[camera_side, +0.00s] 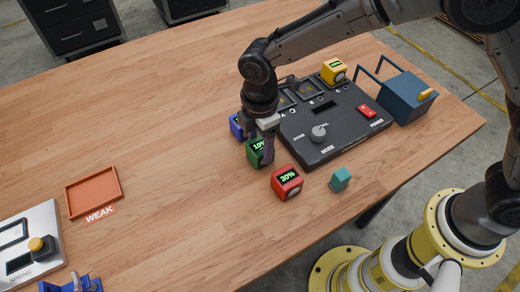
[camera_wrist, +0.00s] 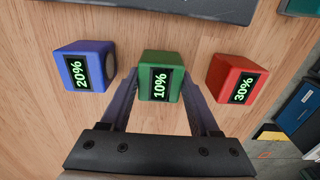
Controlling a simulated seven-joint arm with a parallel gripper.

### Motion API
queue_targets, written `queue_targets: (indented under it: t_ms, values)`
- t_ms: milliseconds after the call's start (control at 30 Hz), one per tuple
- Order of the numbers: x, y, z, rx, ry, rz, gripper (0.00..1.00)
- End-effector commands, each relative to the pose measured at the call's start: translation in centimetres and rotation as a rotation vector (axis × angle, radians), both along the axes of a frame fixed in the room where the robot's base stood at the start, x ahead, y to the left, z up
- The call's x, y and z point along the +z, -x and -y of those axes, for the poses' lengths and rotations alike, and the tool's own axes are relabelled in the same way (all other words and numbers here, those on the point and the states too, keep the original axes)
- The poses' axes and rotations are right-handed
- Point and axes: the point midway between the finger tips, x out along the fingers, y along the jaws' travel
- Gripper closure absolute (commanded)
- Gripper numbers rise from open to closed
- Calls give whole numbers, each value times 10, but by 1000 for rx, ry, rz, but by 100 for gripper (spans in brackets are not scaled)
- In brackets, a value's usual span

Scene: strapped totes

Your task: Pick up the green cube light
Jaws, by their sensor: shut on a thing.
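The green cube (camera_side: 256,156) has a dark display reading 10% and stands on the wooden table. In the wrist view the green cube (camera_wrist: 160,66) sits between the two fingers of my gripper (camera_wrist: 160,88). My gripper (camera_side: 262,150) comes down from above in the side view, shut on the green cube. The cube appears to be at table level; I cannot tell if it is lifted. The gripper partly hides the cube in the side view.
A blue cube (camera_wrist: 88,66) reading 20% and a red cube (camera_wrist: 237,80) reading 30% flank it. A black panel (camera_side: 335,125), a yellow cube (camera_side: 333,71) and a teal cube (camera_side: 340,179) are nearby. An orange tray (camera_side: 94,209) lies left across clear table.

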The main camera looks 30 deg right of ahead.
Motion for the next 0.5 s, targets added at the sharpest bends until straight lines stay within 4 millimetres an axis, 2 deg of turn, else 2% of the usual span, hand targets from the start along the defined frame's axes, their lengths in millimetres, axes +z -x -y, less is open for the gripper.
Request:
queue_targets:
  t_ms: [367, 500]
  values:
    - [2, 0, 0, 0, -2, 2, 100]
    - [9, -1, -1, 0, -3, 4, 100]
